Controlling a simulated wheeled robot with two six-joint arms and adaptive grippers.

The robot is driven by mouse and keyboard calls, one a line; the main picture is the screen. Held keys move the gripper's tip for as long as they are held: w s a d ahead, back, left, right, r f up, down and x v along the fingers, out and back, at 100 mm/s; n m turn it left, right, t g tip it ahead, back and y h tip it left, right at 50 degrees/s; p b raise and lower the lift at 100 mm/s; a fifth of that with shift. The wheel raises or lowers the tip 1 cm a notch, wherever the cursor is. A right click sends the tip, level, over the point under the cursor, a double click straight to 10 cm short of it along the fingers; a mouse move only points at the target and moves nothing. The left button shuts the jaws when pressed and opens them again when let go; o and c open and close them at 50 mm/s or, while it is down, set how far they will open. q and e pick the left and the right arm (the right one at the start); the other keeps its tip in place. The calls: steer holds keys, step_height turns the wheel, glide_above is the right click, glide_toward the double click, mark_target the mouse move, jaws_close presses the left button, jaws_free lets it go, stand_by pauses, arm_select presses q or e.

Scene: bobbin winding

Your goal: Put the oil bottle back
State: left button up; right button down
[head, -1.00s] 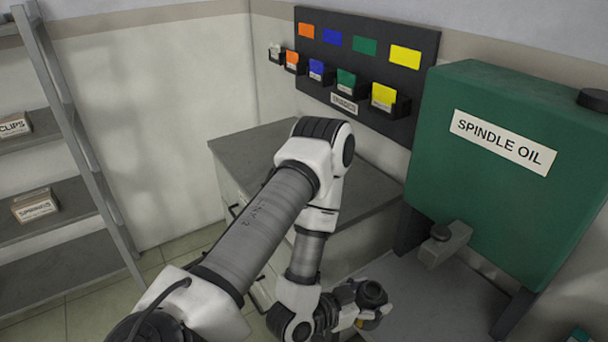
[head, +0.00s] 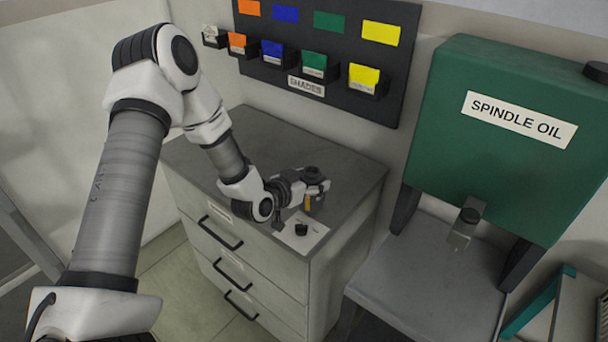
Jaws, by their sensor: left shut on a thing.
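My left gripper (head: 318,187) is over the grey top of the drawer cabinet, close to its front right corner. It is shut on the oil bottle (head: 308,203), of which only a small amber-yellow part shows below the fingers. The rest of the bottle is hidden by the gripper. I cannot tell whether its base touches the cabinet top. A white label card (head: 307,238) lies just in front of it, with a small black piece (head: 301,230) on it. My right gripper is not in view.
The drawer cabinet (head: 345,165) has free room at the back of its top. Shade bins (head: 315,67) hang on a dark wall board above. A green spindle oil tank (head: 490,160) with a tap (head: 463,228) stands at right over a grey bench (head: 425,285).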

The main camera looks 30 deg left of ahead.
arm_select(q)
steer(key=shift+w+a+r, duration=0.1)
steer(key=shift+w+a, duration=0.45)
steer(key=shift+a, duration=0.35)
steer(key=shift+w+a+p, duration=0.25)
steer(key=shift+w+p, duration=0.05)
steer(key=shift+w+a, duration=0.3)
steer(key=shift+w, duration=0.1)
step_height(320, 180, down, 4)
steer(key=shift+d+p, duration=0.1)
steer(key=shift+p, duration=0.6)
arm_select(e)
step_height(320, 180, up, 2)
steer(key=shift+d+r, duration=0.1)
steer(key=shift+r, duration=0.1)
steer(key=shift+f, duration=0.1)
arm_select(q)
steer(key=o, duration=1.5)
steer(key=shift+o, duration=0.2)
